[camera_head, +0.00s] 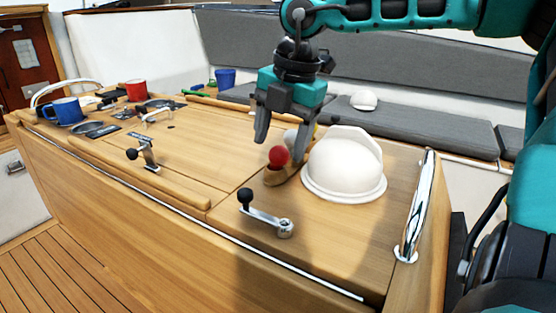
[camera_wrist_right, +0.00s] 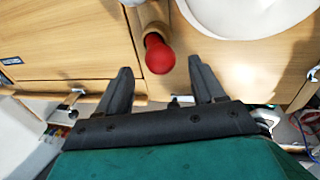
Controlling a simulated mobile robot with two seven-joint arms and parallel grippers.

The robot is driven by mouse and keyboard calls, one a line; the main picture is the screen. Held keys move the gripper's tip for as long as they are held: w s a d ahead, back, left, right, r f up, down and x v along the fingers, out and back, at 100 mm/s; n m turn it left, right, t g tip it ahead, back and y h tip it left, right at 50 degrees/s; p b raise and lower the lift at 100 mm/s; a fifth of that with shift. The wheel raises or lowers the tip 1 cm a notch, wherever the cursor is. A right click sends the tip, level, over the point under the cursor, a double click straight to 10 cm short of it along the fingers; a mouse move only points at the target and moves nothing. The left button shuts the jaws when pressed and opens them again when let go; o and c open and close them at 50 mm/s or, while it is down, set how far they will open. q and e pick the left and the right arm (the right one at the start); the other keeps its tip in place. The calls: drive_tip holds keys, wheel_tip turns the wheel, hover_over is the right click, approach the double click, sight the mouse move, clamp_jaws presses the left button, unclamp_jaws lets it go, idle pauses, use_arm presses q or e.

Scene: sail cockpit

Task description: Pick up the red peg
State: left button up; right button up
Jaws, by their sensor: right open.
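The red peg (camera_head: 279,156) has a round red head and sits in a small wooden holder (camera_head: 273,177) on the wooden cockpit table, just left of the white dome. In the right wrist view the red peg (camera_wrist_right: 159,54) lies beyond and between the two fingertips, apart from both. My right gripper (camera_head: 282,137) is open and empty, with its fingers pointing down above the peg; in the wrist view its dark fingers (camera_wrist_right: 160,75) are spread. My left gripper is not in view.
The white dome (camera_head: 343,168) stands close on the right of the peg. Winch handles (camera_head: 264,213) and (camera_head: 146,153) stick up from the table. A blue mug (camera_head: 63,111) and a red mug (camera_head: 136,90) stand at the far left. A chrome rail (camera_head: 414,210) is on the right edge.

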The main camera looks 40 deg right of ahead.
sight(280, 147)
drive_tip(key=f, duration=0.4)
drive_tip(key=shift+w+f, duration=0.1)
drive_tip(key=shift+w, duration=0.3)
drive_tip(key=shift+c, duration=0.4)
drive_tip(key=c, duration=1)
